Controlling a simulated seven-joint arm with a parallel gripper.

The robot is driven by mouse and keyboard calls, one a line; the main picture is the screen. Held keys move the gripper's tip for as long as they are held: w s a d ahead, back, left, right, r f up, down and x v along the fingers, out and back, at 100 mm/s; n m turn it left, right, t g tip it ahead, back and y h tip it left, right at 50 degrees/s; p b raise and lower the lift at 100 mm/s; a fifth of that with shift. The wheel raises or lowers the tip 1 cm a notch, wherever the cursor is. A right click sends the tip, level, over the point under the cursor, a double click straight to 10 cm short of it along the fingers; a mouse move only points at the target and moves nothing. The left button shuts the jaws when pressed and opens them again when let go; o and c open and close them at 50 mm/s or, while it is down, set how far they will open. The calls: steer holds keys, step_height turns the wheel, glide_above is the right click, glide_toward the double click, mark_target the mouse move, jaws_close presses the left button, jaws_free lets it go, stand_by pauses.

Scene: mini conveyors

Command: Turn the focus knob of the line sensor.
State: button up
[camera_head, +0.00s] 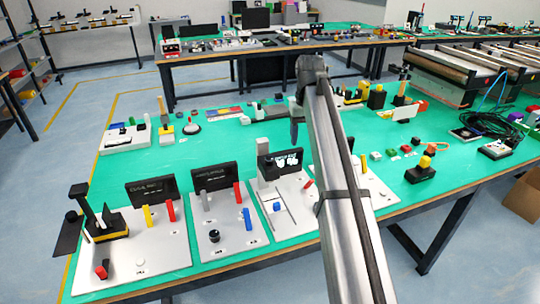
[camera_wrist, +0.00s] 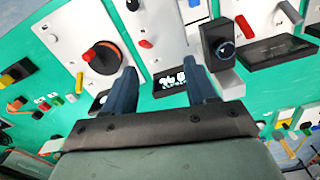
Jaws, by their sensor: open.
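The likely line sensor is a black box (camera_wrist: 218,32) on a grey post, beside a small display (camera_wrist: 180,80) with white shapes. A round dark face with a bluish ring, knob or lens, shows on the box; I cannot tell which. In the head view the box (camera_head: 268,170) and display (camera_head: 288,160) stand at the back of a white panel (camera_head: 290,230). The panel also bears a blue block (camera_head: 277,206) and a red lever (camera_head: 308,184). My gripper (camera_wrist: 160,70) is open and empty, its fingers over the display area, the right finger beside the box. The head view partly hides it behind my arm.
A panel (camera_head: 225,235) with a black knob and a red and a blue lever stands to the left. Another panel (camera_wrist: 75,30) with a black disc and red handle lies left in the wrist view. Blocks and a yellow-topped button (camera_head: 424,163) stand on the green table to the right.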

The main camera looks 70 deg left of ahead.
step_height(320, 180, up, 6)
steer(key=n, duration=0.1)
glide_above(269, 158)
step_height(269, 158, down, 14)
steer(key=shift+r, duration=0.2)
steer(key=shift+c, duration=0.3)
steer(key=c, duration=1)
steer(key=shift+m, duration=2.7)
